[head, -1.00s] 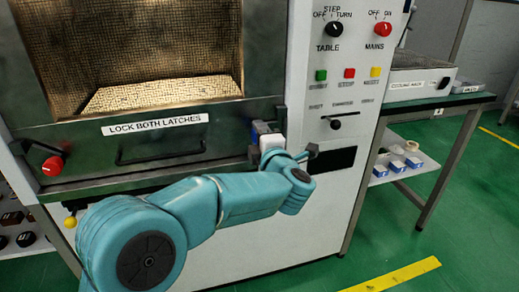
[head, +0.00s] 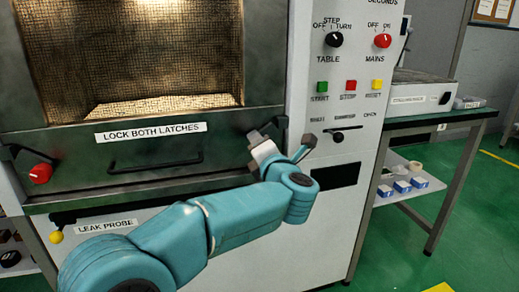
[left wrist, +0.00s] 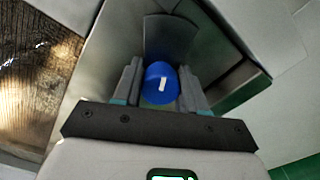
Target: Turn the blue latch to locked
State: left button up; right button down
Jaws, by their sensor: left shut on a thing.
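The blue latch knob (left wrist: 161,84) shows in the left wrist view, round with a short white mark, between the two grey fingers of my left gripper (left wrist: 160,92). The fingers are shut on it, one on each side. In the head view my left gripper (head: 259,142) is at the right end of the dark door frame and tilted. There the blue knob is hidden behind it. My teal left arm comes in from the lower left. The right gripper is not in view.
A red latch knob (head: 40,173) is at the door's left end. The door bears a "LOCK BOTH LATCHES" label (head: 150,133) and a dark handle (head: 155,162). The control panel (head: 350,62) is right of my gripper. A side table (head: 432,129) stands further right.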

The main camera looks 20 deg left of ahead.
pick_arm(q)
jog(key=shift+d+r, duration=0.1)
jog(key=shift+d, duration=0.05)
jog(key=o, duration=1)
jog(key=shift+o, duration=0.2)
jog(key=p+v, duration=0.2)
jog(key=v, duration=1.4)
jog(key=shift+s, duration=0.1)
